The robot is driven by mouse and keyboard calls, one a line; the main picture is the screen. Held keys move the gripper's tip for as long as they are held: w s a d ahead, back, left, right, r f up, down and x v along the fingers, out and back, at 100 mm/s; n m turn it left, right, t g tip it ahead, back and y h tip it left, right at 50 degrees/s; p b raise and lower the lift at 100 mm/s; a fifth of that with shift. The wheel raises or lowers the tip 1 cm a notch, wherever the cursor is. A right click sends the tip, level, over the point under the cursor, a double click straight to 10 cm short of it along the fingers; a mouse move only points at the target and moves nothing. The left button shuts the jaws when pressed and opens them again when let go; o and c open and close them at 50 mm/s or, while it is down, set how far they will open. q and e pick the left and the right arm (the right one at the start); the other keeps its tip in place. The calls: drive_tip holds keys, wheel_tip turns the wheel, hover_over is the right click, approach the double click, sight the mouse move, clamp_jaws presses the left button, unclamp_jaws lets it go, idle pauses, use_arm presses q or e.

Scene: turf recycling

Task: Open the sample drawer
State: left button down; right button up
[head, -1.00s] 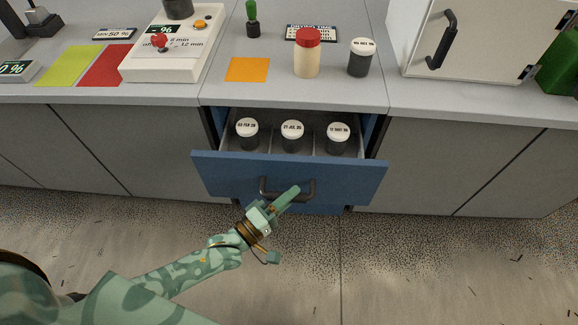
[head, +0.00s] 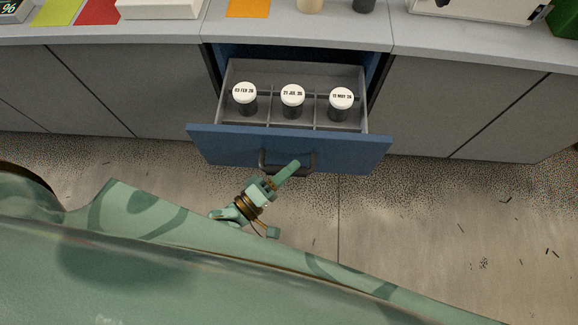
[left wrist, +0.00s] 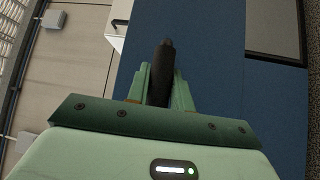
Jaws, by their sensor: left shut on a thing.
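The blue sample drawer (head: 220,146) stands pulled out from the counter in the head view. Three dark jars with white dated lids, a left one (head: 245,97), a middle one (head: 292,99) and a right one (head: 341,102), stand upright in its divided compartments. My left gripper (head: 289,172) is at the dark drawer handle (head: 313,163) on the front. In the left wrist view, its fingers (left wrist: 160,88) are shut on the handle (left wrist: 162,62), with the blue front behind. My right gripper is not in view.
The grey countertop (head: 300,30) carries an orange square (head: 248,8), a red mat (head: 97,12) and a yellow-green mat (head: 57,12). Closed grey cabinet doors (head: 100,85) flank the drawer. The speckled floor in front is clear apart from small dark bits.

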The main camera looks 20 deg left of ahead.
use_arm(q)
drive_tip(key=c, duration=1.2)
unclamp_jaws()
drive_tip(key=shift+a+f, duration=0.1)
drive_tip(key=shift+c, duration=0.2)
drive_tip(key=v, duration=1.6)
drive_tip(key=shift+s+p, duration=0.25)
drive_tip(key=shift+p, duration=0.15)
